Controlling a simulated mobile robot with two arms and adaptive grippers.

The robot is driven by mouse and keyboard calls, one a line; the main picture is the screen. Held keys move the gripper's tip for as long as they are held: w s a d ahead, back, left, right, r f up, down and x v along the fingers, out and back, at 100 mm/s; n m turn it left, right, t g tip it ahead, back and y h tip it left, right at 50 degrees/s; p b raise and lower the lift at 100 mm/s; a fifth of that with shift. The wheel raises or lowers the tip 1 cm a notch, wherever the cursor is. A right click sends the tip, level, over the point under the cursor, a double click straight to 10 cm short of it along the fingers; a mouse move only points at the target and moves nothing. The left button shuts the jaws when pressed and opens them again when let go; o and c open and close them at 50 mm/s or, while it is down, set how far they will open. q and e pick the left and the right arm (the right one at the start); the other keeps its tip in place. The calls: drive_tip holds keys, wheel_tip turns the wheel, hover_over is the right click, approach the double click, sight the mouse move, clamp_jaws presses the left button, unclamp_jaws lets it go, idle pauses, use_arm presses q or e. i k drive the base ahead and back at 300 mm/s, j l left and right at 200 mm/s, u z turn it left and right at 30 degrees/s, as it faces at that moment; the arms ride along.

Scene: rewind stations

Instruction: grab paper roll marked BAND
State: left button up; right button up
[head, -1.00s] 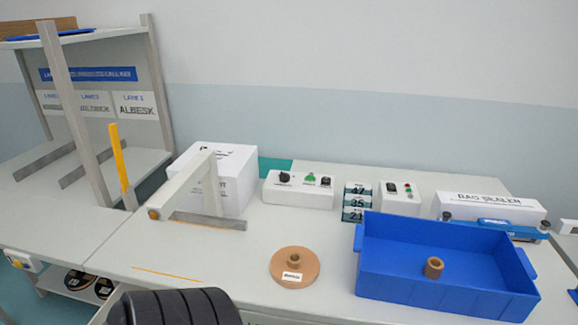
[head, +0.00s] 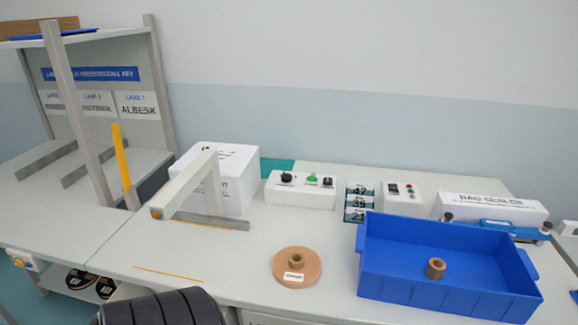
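No roll with a readable BAND mark shows. A flat brown disc (head: 312,268) with a raised hollow core lies on the white bench, left of the blue bin. Its small white label is too small to read. Two dark round rolls (head: 78,279) (head: 106,286) with small labels sit on the low shelf under the bench at the lower left; their print cannot be read. A short brown core (head: 436,268) stands inside the blue bin (head: 400,297). Neither of my grippers is in view.
A white box with a pale angled arm (head: 188,184) stands on the bench's left part. Control boxes (head: 300,198), number blocks (head: 356,214) and a bag sealer (head: 490,209) line the back. A shelf rack with lane signs (head: 90,74) stands at left. The front middle is mostly clear.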

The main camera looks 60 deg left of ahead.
sight(294, 266)
drive_tip(key=u, duration=0.4)
drive_tip(key=i+l+u, duration=0.1)
drive_tip(key=u, duration=0.3)
drive_tip(key=l+u, duration=0.1)
drive_tip(key=u, duration=0.35)
drive_tip(key=i+l+u, duration=0.1)
drive_tip(key=u, duration=0.3)
drive_tip(key=l+u, duration=0.1)
drive_tip(key=u, duration=0.3)
